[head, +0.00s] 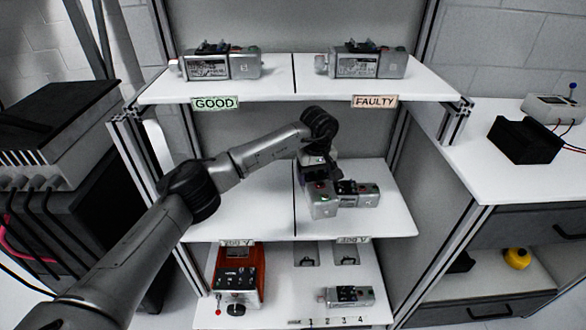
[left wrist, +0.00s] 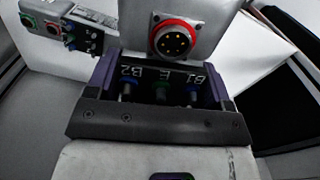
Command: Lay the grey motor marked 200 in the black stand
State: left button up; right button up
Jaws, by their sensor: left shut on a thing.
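My left gripper (head: 318,170) reaches onto the right half of the middle shelf and is shut on a grey motor (head: 321,203). In the left wrist view, the gripper (left wrist: 162,88) has its purple-padded fingers on either side of terminals lettered B2, E and B1. The held motor (left wrist: 138,22) has a round red-ringed connector facing the camera. Its voltage marking cannot be read. A second grey motor (head: 360,194) lies just right of it. The black stand (head: 524,141) is on the right-hand bench and looks empty. My right gripper is not in view.
The top shelf (head: 290,88), labelled GOOD and FAULTY, holds two motors. The lower shelf carries an orange-sided tester (head: 238,275) and another motor (head: 346,296). A white device (head: 553,108) with wires stands behind the stand. Shelf posts separate the shelves from the bench.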

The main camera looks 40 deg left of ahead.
aim_at(333, 198)
pick_arm(q)
jog(key=s+d+r+m, duration=0.1)
jog(key=d, duration=0.2)
jog(key=s+d+r+m+p, duration=0.1)
jog(key=d+r+m, duration=0.1)
jog(key=d, duration=0.1)
jog(key=s+d+r+m+p, duration=0.1)
jog(key=d+r, duration=0.1)
jog(key=d, duration=0.1)
jog(key=shift+s+m, duration=0.35)
jog(key=shift+m, duration=0.05)
jog(key=s+d+r+m+p, duration=0.6)
jog(key=s+d+r+p, duration=0.3)
jog(key=s+d+p, duration=0.15)
jog(key=s+r+p, duration=0.4)
jog(key=r+p, duration=0.5)
jog(key=p, duration=0.6)
jog(key=s+r+p, duration=0.5)
jog(key=r+p, duration=0.5)
jog(key=p, duration=0.5)
jog(key=s+r+p, duration=0.5)
jog(key=r+p, duration=0.4)
jog(key=p, duration=0.6)
jog(key=shift+s+a+r+m, duration=0.2)
jog(key=shift+r+m, duration=0.1)
